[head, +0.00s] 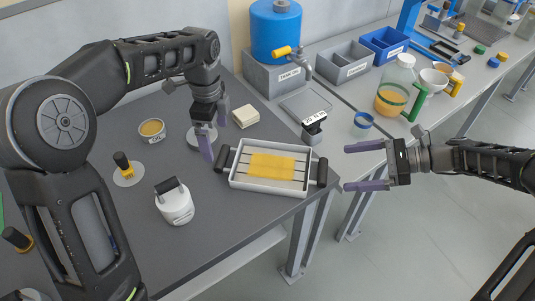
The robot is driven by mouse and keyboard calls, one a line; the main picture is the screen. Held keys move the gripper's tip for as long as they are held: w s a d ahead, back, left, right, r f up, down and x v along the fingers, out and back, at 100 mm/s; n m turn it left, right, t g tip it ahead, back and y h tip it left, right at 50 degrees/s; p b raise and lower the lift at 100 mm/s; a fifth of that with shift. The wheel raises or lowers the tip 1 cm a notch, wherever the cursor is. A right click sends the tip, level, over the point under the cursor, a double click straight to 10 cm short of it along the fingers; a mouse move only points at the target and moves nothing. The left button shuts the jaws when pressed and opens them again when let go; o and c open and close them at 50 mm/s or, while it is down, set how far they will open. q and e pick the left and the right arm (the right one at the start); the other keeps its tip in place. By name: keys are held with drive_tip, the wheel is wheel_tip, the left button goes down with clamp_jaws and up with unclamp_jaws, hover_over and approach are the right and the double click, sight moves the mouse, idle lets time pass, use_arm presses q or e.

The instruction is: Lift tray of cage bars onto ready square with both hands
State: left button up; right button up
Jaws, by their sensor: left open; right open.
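A white tray (265,186) with a black handle at each end sits on the grey table near its front corner. Dark bars lie across the inside of the tray, with a yellow block or patch (272,166) in the middle. My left gripper (215,135) is open and empty, just above and left of the tray's left handle (222,158). My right gripper (365,166) is open and empty, to the right of the right handle (322,172) and apart from it, past the table edge. I cannot make out a ready square.
A white canister (175,205) with a black handle stands left of the tray. A cream block (245,116) and a small dark labelled device (313,126) are behind it.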

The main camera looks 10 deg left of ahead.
sight(323, 169)
use_arm(q)
drive_tip(key=shift+s+d+r, duration=0.1)
drive_tip(key=shift+s+r, duration=0.05)
drive_tip(key=shift+s, duration=0.05)
use_arm(e)
drive_tip(key=shift+s, duration=0.15)
use_arm(q)
drive_tip(key=shift+f, duration=4)
use_arm(e)
drive_tip(key=shift+x, duration=3.9)
use_arm(q)
drive_tip(key=c, duration=2.1)
use_arm(e)
drive_tip(key=c, duration=2.1)
use_arm(q)
drive_tip(key=shift+w+r, duration=0.2)
drive_tip(key=shift+r, duration=0.05)
use_arm(e)
drive_tip(key=shift+r, duration=0.3)
